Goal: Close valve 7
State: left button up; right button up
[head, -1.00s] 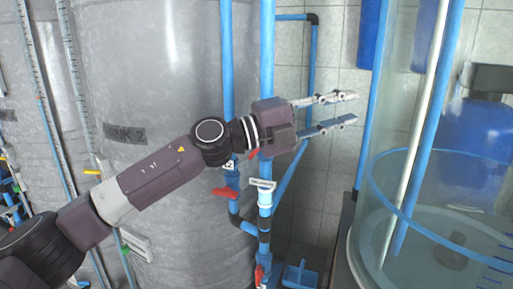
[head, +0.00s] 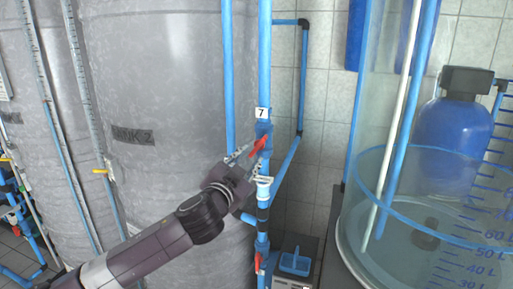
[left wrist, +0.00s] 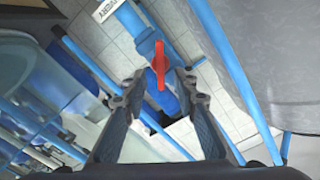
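Valve 7 sits on the vertical blue pipe (head: 264,60), under a white label with the number 7 (head: 262,113). Its red handle (head: 259,145) is tilted in the head view. My left gripper (head: 253,154) is at the handle, coming from the lower left and partly hiding the valve body. In the left wrist view, the red handle (left wrist: 160,62) stands between the two fingers of my left gripper (left wrist: 158,77). The fingers are open, with a gap on each side of the handle. My right gripper is not in view.
A large grey tank (head: 165,75) stands close to the left of the pipes. A second red-handled valve (head: 258,262) is lower on the same pipe. A clear cylindrical tank (head: 365,215) stands at the right, with a blue vessel (head: 450,140) behind it.

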aim_at(257, 148)
pick_arm(q)
jog(key=p+x, duration=0.1)
jog(key=x, duration=0.2)
jog(key=shift+w+d+r, duration=0.1)
jog(key=shift+w+r, duration=0.05)
jog(key=shift+w, duration=0.15)
jog(key=shift+w+d+p, duration=0.25)
jog(key=shift+w+p, duration=0.3)
jog(key=shift+w, duration=0.1)
jog(key=shift+x, duration=0.8)
jog(key=shift+c, duration=0.3)
grip_shut()
